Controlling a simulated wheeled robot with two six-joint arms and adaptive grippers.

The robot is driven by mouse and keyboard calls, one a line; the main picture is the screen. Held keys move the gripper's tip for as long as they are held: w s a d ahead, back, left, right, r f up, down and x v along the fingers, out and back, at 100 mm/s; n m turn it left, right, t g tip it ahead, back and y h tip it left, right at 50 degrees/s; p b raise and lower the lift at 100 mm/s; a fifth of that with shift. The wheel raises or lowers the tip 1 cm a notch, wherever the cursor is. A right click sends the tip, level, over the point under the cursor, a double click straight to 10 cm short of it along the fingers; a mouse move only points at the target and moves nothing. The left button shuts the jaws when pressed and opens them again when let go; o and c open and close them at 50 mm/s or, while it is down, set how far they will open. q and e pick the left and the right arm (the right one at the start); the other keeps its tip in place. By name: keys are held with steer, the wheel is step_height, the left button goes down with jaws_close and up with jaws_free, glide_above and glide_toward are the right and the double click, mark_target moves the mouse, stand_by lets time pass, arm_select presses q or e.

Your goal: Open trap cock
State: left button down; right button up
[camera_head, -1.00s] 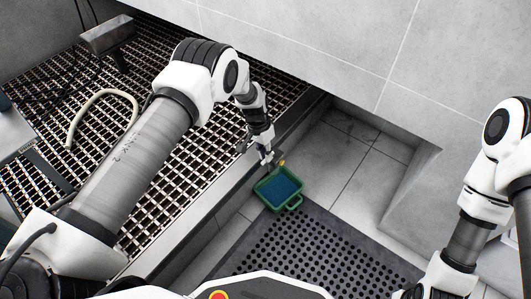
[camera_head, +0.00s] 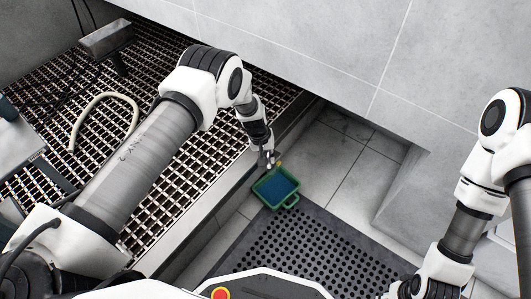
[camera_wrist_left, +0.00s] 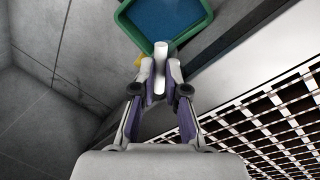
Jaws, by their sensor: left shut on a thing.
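My left gripper (camera_head: 268,161) reaches down beside the edge of the grating, just above a green tray (camera_head: 259,194) with a blue inside. In the left wrist view its two fingers (camera_wrist_left: 160,75) are closed on a pale grey, rod-like piece (camera_wrist_left: 160,55), which I take to be the trap cock's handle. A small yellow part shows beside the fingers (camera_wrist_left: 138,62) and also in the head view (camera_head: 279,162). The fingers hide most of the cock, so I cannot tell how far it is turned.
A metal grating (camera_head: 60,185) with a raised edge fills the left side; a beige hose (camera_head: 88,108) lies on it. A perforated dark mat (camera_head: 300,245) lies in front of the green tray. Grey tiled floor (camera_head: 335,160) is clear to the right, below a concrete wall (camera_head: 330,45).

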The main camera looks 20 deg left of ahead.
arm_select(q)
steer(key=n, duration=0.2)
steer(key=shift+w+d+n+t, duration=0.1)
steer(key=shift+d+n+t, duration=0.2)
steer(key=shift+d+n, duration=0.1)
steer(key=n, duration=0.2)
steer(key=shift+w+d+f+n+y, duration=0.15)
steer(key=shift+d+n+y, duration=0.15)
steer(key=shift+w+d+n+t+y+b, duration=0.15)
steer(key=shift+n+b, duration=0.45)
steer(key=shift+n, duration=0.25)
steer(key=shift+w+d+n+t+y+b, duration=0.1)
steer(key=shift+w+d+n+b, duration=0.1)
steer(key=shift+n+b, duration=0.55)
steer(key=shift+w+d+n+t+y+b, duration=0.15)
steer(key=shift+n+b, duration=0.25)
steer(key=shift+n, duration=0.6)
steer(key=c, duration=1.2)
jaws_free()
